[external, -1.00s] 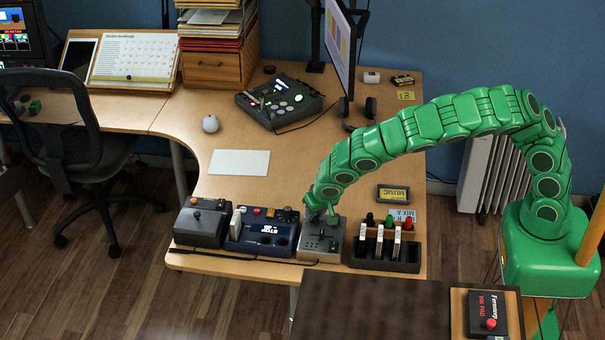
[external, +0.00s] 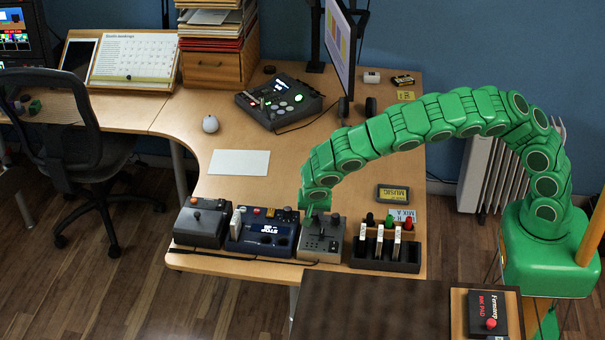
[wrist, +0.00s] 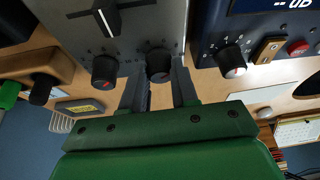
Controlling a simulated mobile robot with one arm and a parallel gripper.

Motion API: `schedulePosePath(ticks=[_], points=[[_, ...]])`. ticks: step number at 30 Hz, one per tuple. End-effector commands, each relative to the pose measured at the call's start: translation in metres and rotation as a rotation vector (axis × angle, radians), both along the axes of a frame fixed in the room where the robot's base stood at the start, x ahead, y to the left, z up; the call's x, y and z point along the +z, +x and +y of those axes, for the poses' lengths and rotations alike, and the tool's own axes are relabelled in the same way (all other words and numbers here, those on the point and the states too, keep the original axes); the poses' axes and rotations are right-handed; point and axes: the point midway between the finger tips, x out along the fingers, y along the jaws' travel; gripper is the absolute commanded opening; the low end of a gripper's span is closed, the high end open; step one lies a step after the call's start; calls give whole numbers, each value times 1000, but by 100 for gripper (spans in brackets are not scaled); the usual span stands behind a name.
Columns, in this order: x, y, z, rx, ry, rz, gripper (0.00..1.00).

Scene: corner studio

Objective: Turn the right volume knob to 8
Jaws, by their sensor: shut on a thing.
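A grey control unit (external: 311,252) stands at the table's front edge; in the wrist view its panel (wrist: 140,50) carries a slider (wrist: 104,14) and two black knobs with red marks. The right volume knob (wrist: 159,64) is between the fingers of my gripper (wrist: 160,82), which is shut on it. The other knob (wrist: 104,70) is just left of it, untouched. In the external view my gripper (external: 317,211) comes down from above onto the unit's far end, and the arm hides the knob there.
A dark blue unit (external: 262,238) stands close left of the grey one, with its own knob (wrist: 231,62) in the wrist view. A black slider box (external: 385,256) is close on the right. A yellow-labelled box (external: 393,193) lies behind. White paper (external: 239,162) lies farther back.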

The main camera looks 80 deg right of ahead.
Motion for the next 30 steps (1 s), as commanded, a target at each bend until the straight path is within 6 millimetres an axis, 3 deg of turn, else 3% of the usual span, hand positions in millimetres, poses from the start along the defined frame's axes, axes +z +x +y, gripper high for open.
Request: schedulePosePath(ticks=[14, 15, 19, 30], points=[[0, 1, 0, -10, -1, -2, 0], [0, 1, 0, -10, -1, -2, 35], [0, 0, 0, -10, -1, -1, 54], [2, 0, 1, -10, -1, -1, 54]])
